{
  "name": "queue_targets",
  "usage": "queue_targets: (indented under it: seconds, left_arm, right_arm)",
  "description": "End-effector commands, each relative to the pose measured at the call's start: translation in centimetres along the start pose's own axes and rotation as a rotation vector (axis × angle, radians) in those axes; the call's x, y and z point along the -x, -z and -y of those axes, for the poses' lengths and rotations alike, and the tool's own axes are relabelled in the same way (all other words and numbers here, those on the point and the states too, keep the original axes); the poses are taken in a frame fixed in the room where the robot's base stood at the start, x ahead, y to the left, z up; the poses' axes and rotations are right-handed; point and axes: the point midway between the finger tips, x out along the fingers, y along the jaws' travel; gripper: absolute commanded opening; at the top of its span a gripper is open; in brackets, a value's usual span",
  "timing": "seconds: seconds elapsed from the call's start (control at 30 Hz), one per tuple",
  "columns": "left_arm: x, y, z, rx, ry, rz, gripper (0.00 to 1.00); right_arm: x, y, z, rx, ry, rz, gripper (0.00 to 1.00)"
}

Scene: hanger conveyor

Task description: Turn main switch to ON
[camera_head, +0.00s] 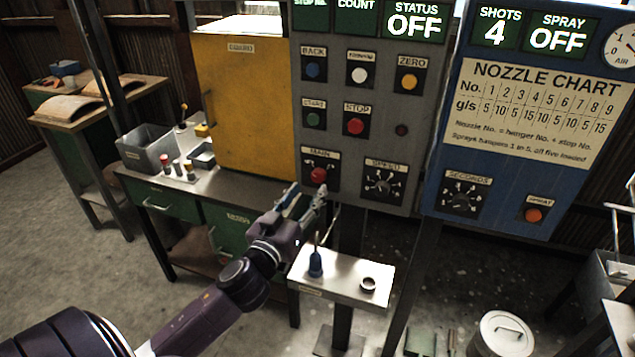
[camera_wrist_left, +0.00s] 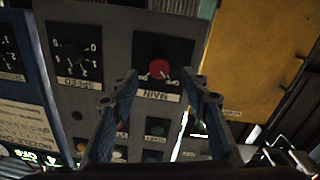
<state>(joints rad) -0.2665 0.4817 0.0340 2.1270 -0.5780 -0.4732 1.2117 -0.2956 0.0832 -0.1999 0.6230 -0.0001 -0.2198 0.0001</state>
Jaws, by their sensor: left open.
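The main switch (camera_head: 318,175) is a red round knob on a dark plate under a MAIN label, low on the grey control panel (camera_head: 385,140). In the left wrist view the red knob (camera_wrist_left: 159,69) appears upside down, between and beyond my fingertips. My left gripper (camera_head: 306,196) is open and empty, just below and in front of the knob. Its two fingers also show in the left wrist view (camera_wrist_left: 162,95), spread on either side of the knob, seemingly not touching it. The status display (camera_head: 413,25) reads OFF. My right gripper is not in view.
The speed dial (camera_head: 383,183) sits right of the main switch, with several push buttons above. A yellow guard (camera_head: 245,95) stands left of the panel. A blue panel (camera_head: 500,190) stands right.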

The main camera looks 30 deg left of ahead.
Motion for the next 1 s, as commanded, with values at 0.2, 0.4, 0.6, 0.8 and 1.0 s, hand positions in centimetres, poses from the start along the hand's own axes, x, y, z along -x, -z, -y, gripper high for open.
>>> queue_targets:
  seconds: [0.2,0.4,0.6,0.8,1.0]
  left_arm:
    - [-3.1,0.2,-0.1,-0.002,-0.001,-0.001,0.42]
    - [-4.3,0.0,0.0,-0.002,0.000,0.001,0.42]
    - [-4.4,-0.1,0.0,-0.001,-0.001,0.001,0.42]
    - [-4.3,-0.1,0.0,-0.001,0.000,0.001,0.27]
    - [-4.3,-0.1,0.0,-0.001,0.000,0.002,0.05]
  right_arm:
    - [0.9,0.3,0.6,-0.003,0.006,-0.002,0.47]
    - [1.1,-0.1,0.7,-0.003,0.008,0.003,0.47]
    - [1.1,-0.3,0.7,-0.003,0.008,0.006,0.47]
    - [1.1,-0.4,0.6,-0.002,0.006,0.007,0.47]
    - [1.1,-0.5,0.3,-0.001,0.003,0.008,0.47]
